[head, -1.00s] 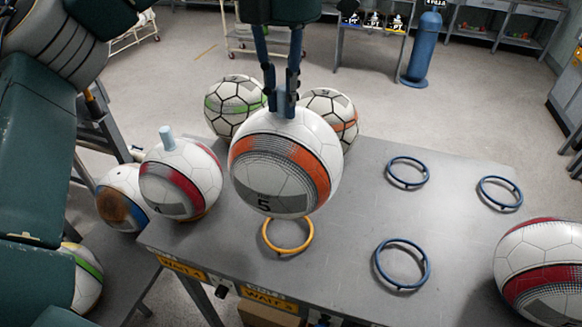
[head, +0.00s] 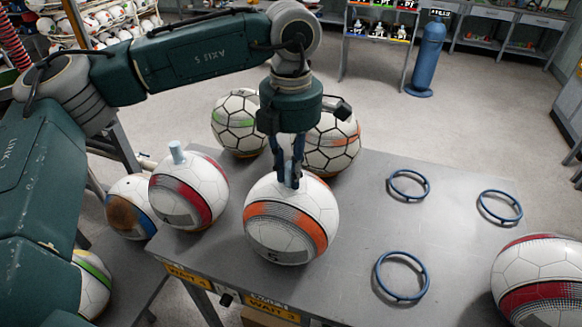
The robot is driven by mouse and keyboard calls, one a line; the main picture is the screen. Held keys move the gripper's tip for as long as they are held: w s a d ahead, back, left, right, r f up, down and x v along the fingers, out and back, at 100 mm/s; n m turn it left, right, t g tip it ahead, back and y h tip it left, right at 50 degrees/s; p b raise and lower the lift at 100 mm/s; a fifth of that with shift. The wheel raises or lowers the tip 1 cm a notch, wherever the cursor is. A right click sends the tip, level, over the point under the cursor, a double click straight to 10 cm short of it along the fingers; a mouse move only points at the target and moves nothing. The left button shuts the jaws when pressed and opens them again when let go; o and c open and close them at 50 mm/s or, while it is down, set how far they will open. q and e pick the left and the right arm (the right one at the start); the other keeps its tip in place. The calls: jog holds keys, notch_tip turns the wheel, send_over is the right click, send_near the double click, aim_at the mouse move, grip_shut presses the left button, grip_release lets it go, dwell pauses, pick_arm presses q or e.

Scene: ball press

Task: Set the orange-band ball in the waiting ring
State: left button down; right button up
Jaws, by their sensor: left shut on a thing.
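The orange-band ball (head: 308,212) is white with an orange band and a dark 5. It is low over the front part of the grey table (head: 345,250). My left gripper (head: 290,183) is above it, shut on the blue peg at the ball's top. The ball now covers the spot of the yellow waiting ring, which is hidden. I cannot tell whether the ball rests in the ring or hangs just above it. My right gripper is not in view.
A red-band ball (head: 205,188) with a pale peg stands close on the left. Green-band (head: 238,122) and orange-marked (head: 332,148) balls are behind. Three blue rings (head: 408,185) (head: 500,206) (head: 402,276) lie empty to the right. Another red-band ball (head: 540,275) is at the right edge.

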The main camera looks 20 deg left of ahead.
pick_arm(q)
jog(key=shift+f+b, duration=0.2)
jog(key=shift+b, duration=0.1)
jog(key=c, duration=1.9)
grip_release()
jog(key=o, duration=0.3)
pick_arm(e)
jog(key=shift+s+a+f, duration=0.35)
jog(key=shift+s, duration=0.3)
pick_arm(q)
jog(key=shift+r+p, duration=0.25)
jog(key=shift+p, duration=0.05)
jog(key=shift+r, duration=0.25)
notch_tip(320, 180, up, 11)
jog(key=b, duration=0.2)
jog(key=shift+d+f+b, duration=0.1)
jog(key=shift+f+b, duration=0.05)
jog(key=shift+b, duration=0.2)
jog(key=shift+r, duration=0.45)
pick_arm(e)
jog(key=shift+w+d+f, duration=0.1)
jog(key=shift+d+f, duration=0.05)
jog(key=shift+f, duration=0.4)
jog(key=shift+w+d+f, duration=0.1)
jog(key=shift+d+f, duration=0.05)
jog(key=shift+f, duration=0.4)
